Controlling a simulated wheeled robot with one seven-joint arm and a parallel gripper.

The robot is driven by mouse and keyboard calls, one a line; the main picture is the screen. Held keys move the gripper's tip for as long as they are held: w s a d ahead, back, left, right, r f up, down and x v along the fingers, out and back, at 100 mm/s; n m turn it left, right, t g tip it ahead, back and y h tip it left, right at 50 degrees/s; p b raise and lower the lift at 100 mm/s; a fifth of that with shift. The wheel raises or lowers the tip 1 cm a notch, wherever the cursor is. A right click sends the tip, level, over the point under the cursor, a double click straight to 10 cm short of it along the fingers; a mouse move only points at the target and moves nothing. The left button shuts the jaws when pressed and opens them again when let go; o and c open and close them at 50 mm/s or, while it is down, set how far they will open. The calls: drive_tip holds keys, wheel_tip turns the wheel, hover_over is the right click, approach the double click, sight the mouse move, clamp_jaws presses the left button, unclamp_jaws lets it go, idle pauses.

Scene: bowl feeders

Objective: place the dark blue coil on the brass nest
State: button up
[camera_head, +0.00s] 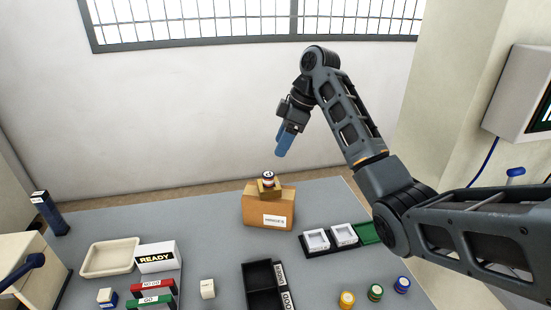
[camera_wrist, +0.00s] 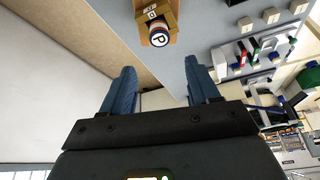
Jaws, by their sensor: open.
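A small round coil (camera_head: 268,177) with a dark blue side, a reddish band and a white lettered top sits on a brass-coloured nest (camera_head: 267,189). The nest stands on an orange-brown block at the back of the table. The coil also shows in the wrist view (camera_wrist: 158,37), with the nest (camera_wrist: 165,19) partly hidden behind it. I cannot tell how deeply the coil is seated. My gripper (camera_head: 284,145) is open and empty, raised above and apart from the coil. Its blue fingers show in the wrist view (camera_wrist: 163,88), with nothing between them.
Yellow (camera_head: 347,299), green (camera_head: 375,291) and blue (camera_head: 402,284) round pieces stand at the front right. A tray with white holders (camera_head: 317,240) lies right of the block (camera_head: 268,208). A black bin (camera_head: 262,284), beige tray (camera_head: 110,257) and READY sign (camera_head: 156,257) stand further left.

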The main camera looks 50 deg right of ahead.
drive_tip(key=shift+p+v, duration=0.4)
drive_tip(key=shift+v, duration=0.85)
